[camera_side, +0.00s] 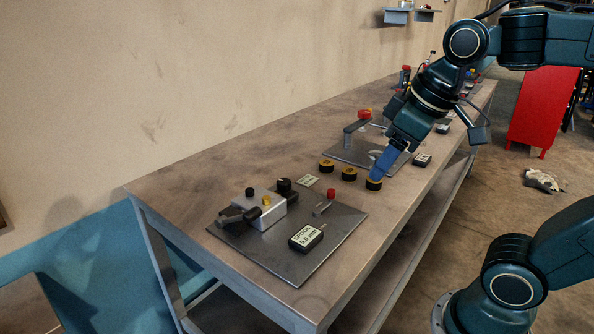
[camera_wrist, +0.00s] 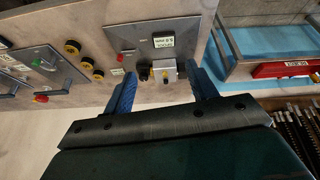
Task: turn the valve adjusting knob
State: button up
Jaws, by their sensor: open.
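A silver valve block (camera_side: 266,214) sits on a grey plate (camera_side: 300,268) at the near end of the bench. It carries a yellow knob (camera_side: 266,200), a black knob (camera_side: 250,192) and a black handle (camera_side: 238,214); a larger black knob (camera_side: 286,184) is at its back right end. I cannot tell which is the adjusting knob. My gripper (camera_side: 380,170) is open, right of the block, its blue fingers pointing down. In the wrist view the block (camera_wrist: 166,68) appears between the open fingers of my gripper (camera_wrist: 162,76), apart from them.
A display reading SPOOL 5.0 mm (camera_side: 306,237) and a small red knob (camera_side: 331,193) are on the plate. Several yellow-topped black rings (camera_side: 349,174) stand behind it, one just below my fingertips in the side view. A second plate with a red-knobbed lever (camera_side: 364,114) lies further back.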

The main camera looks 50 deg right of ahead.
jog(key=w+d+r+n+g, duration=0.1)
jog(key=w+r+n, duration=0.15)
jog(key=w, duration=0.45)
jog(key=n+g, duration=0.4)
jog(key=n, duration=0.2)
send_over(284, 181)
notch_tip(284, 181, down, 8)
jog(key=shift+f, duration=0.2)
jog(key=shift+f, duration=0.1)
jog(key=shift+f, duration=6.8)
jog(key=c, duration=1)
